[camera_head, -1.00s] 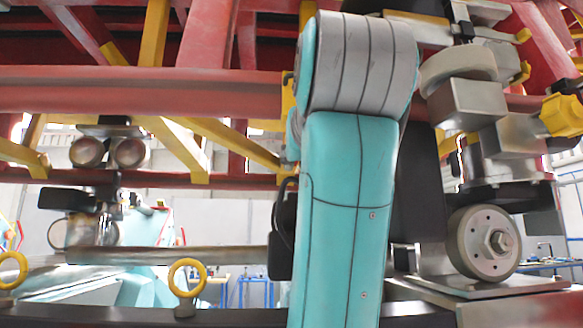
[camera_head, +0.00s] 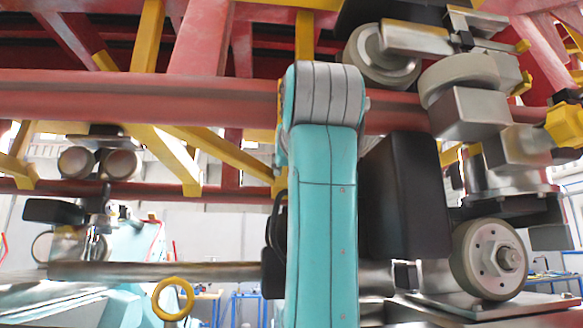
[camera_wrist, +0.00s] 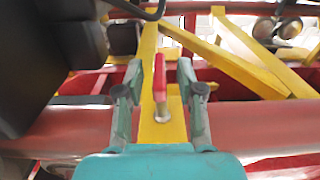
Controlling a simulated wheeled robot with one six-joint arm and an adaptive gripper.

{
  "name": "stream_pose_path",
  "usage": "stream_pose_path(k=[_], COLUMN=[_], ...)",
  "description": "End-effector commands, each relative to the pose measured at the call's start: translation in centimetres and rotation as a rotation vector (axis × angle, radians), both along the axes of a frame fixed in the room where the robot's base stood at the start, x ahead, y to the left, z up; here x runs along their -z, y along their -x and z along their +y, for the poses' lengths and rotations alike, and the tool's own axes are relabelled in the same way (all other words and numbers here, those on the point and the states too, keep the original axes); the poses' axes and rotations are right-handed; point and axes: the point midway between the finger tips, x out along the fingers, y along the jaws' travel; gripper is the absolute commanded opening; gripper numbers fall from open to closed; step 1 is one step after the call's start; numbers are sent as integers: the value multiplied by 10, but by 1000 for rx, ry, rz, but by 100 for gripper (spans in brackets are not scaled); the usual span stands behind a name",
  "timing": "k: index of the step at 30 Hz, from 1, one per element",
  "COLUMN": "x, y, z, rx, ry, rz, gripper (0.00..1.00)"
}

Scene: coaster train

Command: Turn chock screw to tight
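I cannot surely pick out the chock screw. In the wrist view, a slim red bar (camera_wrist: 160,76) with a pale metal end stands between the two fingers of my gripper (camera_wrist: 160,88). The fingers are spread wide, with clear gaps on both sides of the bar, so it is not gripped. How far beyond the fingertips it lies is unclear. A yellow lobed knob (camera_head: 564,121) shows at the right edge of the head view; I cannot tell whether it is the screw. My gripper does not show in the head view.
A red rail (camera_head: 180,98) crosses the head view, with yellow braces (camera_head: 165,155) below and wheel assemblies (camera_head: 488,259) at right. A yellow ring (camera_head: 173,298) is low at left. In the wrist view, a large dark block (camera_wrist: 45,60) fills the upper left, close to my gripper.

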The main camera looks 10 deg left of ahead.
Motion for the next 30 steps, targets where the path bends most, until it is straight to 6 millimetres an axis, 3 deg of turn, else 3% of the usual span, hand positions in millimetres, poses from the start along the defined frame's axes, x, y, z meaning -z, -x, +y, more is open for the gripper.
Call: stream_pose_path(k=[12,17,30], x=[0,0,0], y=[-7,-7,-8], z=[2,2,1], rx=[-1,-1,-40], ry=[0,0,0], rz=[0,0,0], gripper=[38,0,0])
